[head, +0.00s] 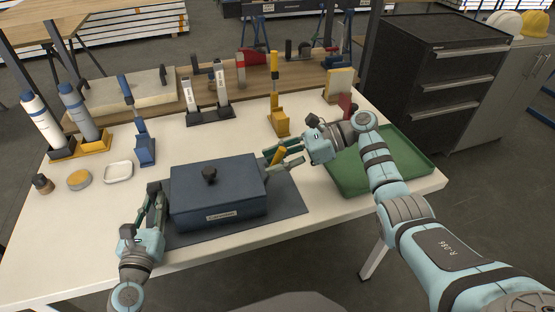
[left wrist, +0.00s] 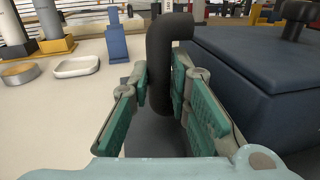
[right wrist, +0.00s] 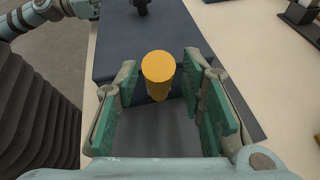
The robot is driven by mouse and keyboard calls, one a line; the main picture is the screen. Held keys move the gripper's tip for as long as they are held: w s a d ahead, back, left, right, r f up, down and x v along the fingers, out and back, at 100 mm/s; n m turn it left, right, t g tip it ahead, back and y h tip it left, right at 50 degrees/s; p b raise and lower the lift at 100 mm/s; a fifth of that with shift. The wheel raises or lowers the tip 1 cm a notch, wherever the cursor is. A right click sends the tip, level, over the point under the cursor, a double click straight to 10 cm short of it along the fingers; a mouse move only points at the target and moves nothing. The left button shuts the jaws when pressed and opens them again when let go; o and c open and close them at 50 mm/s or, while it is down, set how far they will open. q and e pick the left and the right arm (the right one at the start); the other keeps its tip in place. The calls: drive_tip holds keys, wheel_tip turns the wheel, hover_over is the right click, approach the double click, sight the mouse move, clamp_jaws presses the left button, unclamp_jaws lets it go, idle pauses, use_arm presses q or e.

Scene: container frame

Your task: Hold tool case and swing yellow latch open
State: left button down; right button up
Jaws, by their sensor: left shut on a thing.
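The blue tool case (head: 217,208) sits on a dark mat on the table, its lid down, with a black knob on top. My left gripper (head: 157,196) is at its left side, shut on the dark bent handle (left wrist: 165,75) that stands beside the case. The yellow latch (head: 279,156) is at the right side of the case and tilts outward. It also shows in the right wrist view (right wrist: 158,70). My right gripper (head: 277,154) is open, with one finger on each side of the latch and gaps visible. The latch's lower end is partly hidden.
A green tray (head: 415,165) lies at the right of the table, under my right arm. Behind the case stand a blue holder (head: 145,150) and a yellow holder (head: 278,122). A white dish (head: 118,172) and a round tin (head: 79,180) are at the left.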

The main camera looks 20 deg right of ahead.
clamp_jaws()
drive_tip(key=shift+d+f+y, duration=0.25)
drive_tip(key=shift+d+y, duration=0.25)
drive_tip(key=shift+y, duration=0.15)
drive_tip(key=shift+d+f+y, duration=0.25)
drive_tip(key=shift+d+y, duration=0.2)
drive_tip(key=shift+y, duration=0.2)
unclamp_jaws()
drive_tip(key=shift+r, duration=0.1)
